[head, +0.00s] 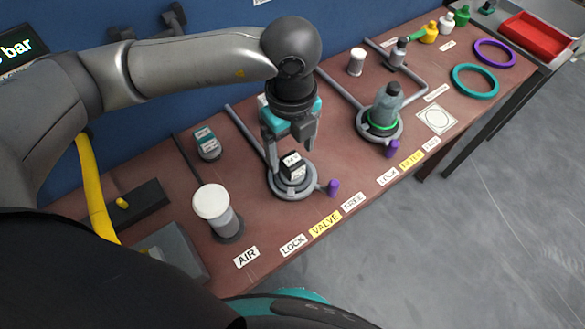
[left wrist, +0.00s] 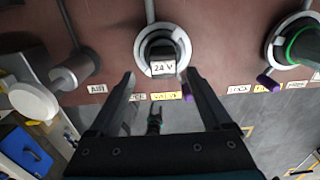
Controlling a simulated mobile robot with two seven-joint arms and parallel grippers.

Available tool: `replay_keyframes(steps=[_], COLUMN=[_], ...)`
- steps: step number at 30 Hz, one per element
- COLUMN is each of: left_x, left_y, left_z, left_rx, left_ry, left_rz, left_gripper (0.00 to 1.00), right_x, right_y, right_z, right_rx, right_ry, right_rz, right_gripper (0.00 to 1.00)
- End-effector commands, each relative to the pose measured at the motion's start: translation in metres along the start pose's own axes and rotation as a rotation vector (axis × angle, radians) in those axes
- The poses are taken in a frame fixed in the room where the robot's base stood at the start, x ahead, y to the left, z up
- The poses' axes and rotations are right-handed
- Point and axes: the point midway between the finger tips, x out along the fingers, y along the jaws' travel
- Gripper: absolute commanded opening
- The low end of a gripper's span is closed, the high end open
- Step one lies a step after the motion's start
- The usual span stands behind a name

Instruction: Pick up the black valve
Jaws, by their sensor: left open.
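The black valve (head: 291,166) is a dark block with a white "24 V" label. It sits in a grey ring mount (head: 293,190) on the brown bench, behind the yellow VALVE label. My left gripper (head: 289,143) is open just above it, pointing down. In the left wrist view the valve (left wrist: 163,56) shows ahead, between and beyond the open fingertips (left wrist: 160,76). The fingers do not appear closed on it; whether either touches it is hard to tell.
A purple knob (head: 333,188) stands at the mount's right. A white-capped cylinder (head: 213,207) stands left, and a teal-and-black block (head: 207,143) behind it. Teal (head: 474,81) and purple rings and a red tray (head: 538,38) lie farther right.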

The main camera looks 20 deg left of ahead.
Motion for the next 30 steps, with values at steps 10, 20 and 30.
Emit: replay_keyframes(steps=[10, 20, 30], left_x=[0.046, 0.050, 0.050], left_y=[-0.005, -0.005, -0.005], left_z=[0.003, 0.003, 0.004], left_rx=[0.001, 0.001, 0.000], left_ry=[0.001, 0.000, 0.000], left_rz=[0.001, 0.001, 0.000], left_gripper=[0.82, 0.79, 0.41], right_x=[0.009, 0.009, 0.009], right_y=[-0.003, -0.006, -0.005], right_z=[-0.004, -0.005, -0.005], right_rx=[0.003, 0.004, 0.004], right_ry=[0.008, 0.010, 0.010], right_rz=[-0.003, -0.007, -0.007], right_gripper=[0.56, 0.56, 0.56])
